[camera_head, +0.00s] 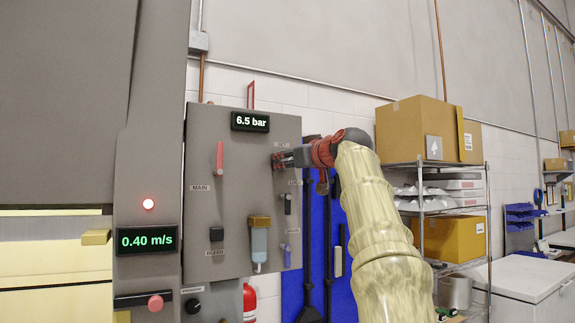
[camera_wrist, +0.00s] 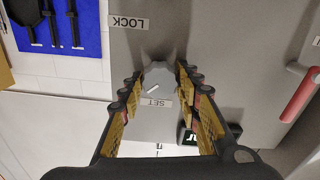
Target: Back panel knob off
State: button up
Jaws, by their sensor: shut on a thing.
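A grey round knob (camera_wrist: 158,80) with a slanted white pointer line sits on the grey panel, above an upside-down SET label (camera_wrist: 157,102) in the wrist view. My gripper (camera_wrist: 159,77) is shut on this knob, with a yellow-lined finger on either side. In the head view my gripper (camera_head: 280,159) reaches the upper right of the panel (camera_head: 200,140) and hides the knob there. The 6.5 bar display (camera_head: 250,121) is lit just above and left of my gripper.
A pink-red lever (camera_head: 220,157) by the MAIN label, a small black lever (camera_head: 288,204) below my gripper, and a filter bowl (camera_head: 259,240) stick out from the panel. A LOCK label (camera_wrist: 129,22) shows in the wrist view. Shelves with boxes (camera_head: 420,130) stand at right.

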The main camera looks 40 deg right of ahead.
jog(key=n, duration=0.3)
jog(key=n+b, duration=0.1)
jog(key=n, duration=0.1)
jog(key=shift+w+d+f, duration=0.1)
jog(key=shift+w+f, duration=0.05)
jog(key=shift+f, duration=0.2)
dwell(0.4)
jog(key=o, duration=1.2)
jog(key=shift+r, duration=0.25)
jog(key=shift+c, duration=0.2)
jog(key=v, duration=1.2)
